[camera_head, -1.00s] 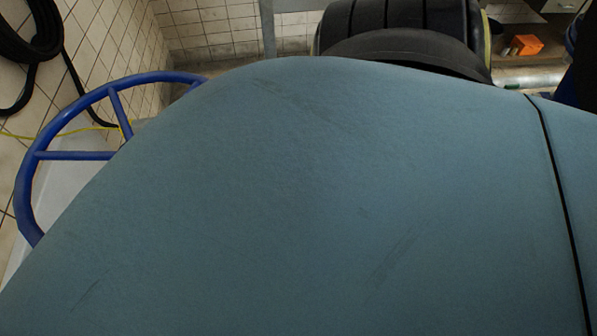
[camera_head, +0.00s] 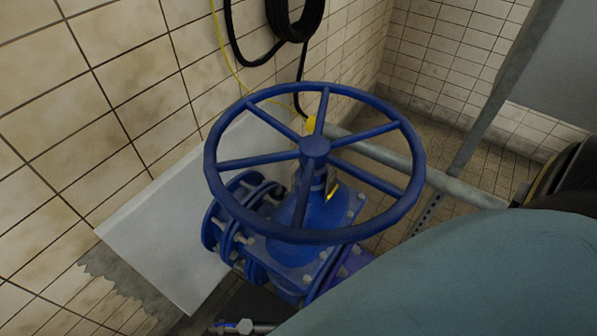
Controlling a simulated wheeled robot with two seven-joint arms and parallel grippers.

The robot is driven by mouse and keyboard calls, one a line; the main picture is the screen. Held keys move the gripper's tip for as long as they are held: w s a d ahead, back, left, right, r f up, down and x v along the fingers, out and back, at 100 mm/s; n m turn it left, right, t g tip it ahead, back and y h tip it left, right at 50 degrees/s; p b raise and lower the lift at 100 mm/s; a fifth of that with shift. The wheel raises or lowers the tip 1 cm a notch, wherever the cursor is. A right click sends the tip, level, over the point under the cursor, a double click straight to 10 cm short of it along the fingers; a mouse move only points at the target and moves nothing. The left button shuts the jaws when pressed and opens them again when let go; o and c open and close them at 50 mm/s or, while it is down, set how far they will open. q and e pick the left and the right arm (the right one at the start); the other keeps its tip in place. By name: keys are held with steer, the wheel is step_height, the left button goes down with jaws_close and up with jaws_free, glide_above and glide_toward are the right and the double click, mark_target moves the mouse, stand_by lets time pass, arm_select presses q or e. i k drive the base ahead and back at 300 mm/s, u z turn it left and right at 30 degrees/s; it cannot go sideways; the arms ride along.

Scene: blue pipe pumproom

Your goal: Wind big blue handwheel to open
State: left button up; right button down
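The big blue handwheel (camera_head: 411,207) is in the middle of the head view, roughly level, with several spokes running to a central hub. It sits on top of a blue valve body (camera_head: 296,247) with bolted flanges. A yellow piece shows at the stem just below the hub. The whole rim is visible and nothing touches it. Neither of my grippers can be seen in the head view, so their state is hidden.
A large teal rounded surface (camera_head: 480,285) fills the lower right, close to the wheel. A pale panel (camera_head: 165,240) lies left of the valve by the tiled wall. A grey pipe (camera_head: 450,186) runs behind the wheel. A black hose (camera_head: 296,18) hangs above.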

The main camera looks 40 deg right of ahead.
mark_target(312, 152)
steer(key=z, duration=0.05)
steer(key=k, duration=0.95)
steer(key=z, duration=0.05)
